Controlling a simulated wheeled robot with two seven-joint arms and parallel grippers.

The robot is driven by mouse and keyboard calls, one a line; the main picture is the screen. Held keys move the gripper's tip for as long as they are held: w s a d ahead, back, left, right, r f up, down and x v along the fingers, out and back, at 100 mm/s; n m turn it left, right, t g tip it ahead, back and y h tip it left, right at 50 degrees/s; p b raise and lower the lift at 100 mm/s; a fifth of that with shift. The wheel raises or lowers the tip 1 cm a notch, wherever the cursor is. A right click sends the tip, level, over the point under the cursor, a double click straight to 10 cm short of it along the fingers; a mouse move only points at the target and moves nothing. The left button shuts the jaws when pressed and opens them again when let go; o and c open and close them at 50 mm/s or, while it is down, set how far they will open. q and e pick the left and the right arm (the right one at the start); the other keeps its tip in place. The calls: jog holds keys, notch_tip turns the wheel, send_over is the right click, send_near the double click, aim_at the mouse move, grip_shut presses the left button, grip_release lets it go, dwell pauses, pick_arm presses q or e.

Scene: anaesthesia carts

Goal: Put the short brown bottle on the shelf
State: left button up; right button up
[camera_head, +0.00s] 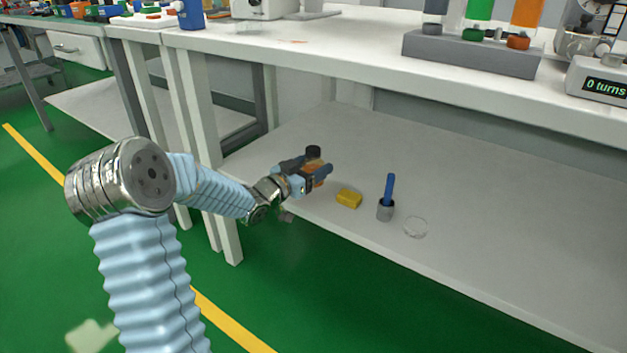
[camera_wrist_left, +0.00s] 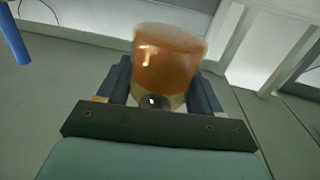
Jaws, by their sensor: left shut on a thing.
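My left gripper (camera_head: 317,170) reaches in over the lower shelf (camera_head: 480,220) of the bench, near its left end. It is shut on the short brown bottle (camera_head: 314,181), whose dark cap shows above the fingers. In the left wrist view the brown bottle (camera_wrist_left: 168,62) sits between the two dark fingers (camera_wrist_left: 160,90) and fills the space between them. The head view does not show clearly whether the bottle's base touches the shelf. My right gripper is not in view.
A white bench leg (camera_head: 205,130) stands left of the gripper. The benchtop (camera_head: 350,50) overhangs the shelf. The shelf's right part is clear.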

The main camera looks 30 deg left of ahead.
pick_arm(q)
jog(key=shift+w+a+f, duration=0.1)
jog(key=shift+w+f, duration=0.1)
jog(key=shift+f, duration=0.05)
jog(key=shift+w+f+b, duration=0.2)
jog(key=shift+f+b, duration=0.2)
jog(key=shift+f, duration=1.3)
jog(key=shift+f, duration=0.2)
jog(key=o, duration=1.1)
jog(key=shift+a, duration=0.1)
jog(key=shift+r, duration=0.1)
jog(key=shift+s+r, duration=0.1)
jog(key=shift+s, duration=0.05)
jog(key=p+v, duration=0.1)
jog(key=v, duration=1)
jog(key=shift+s, duration=0.35)
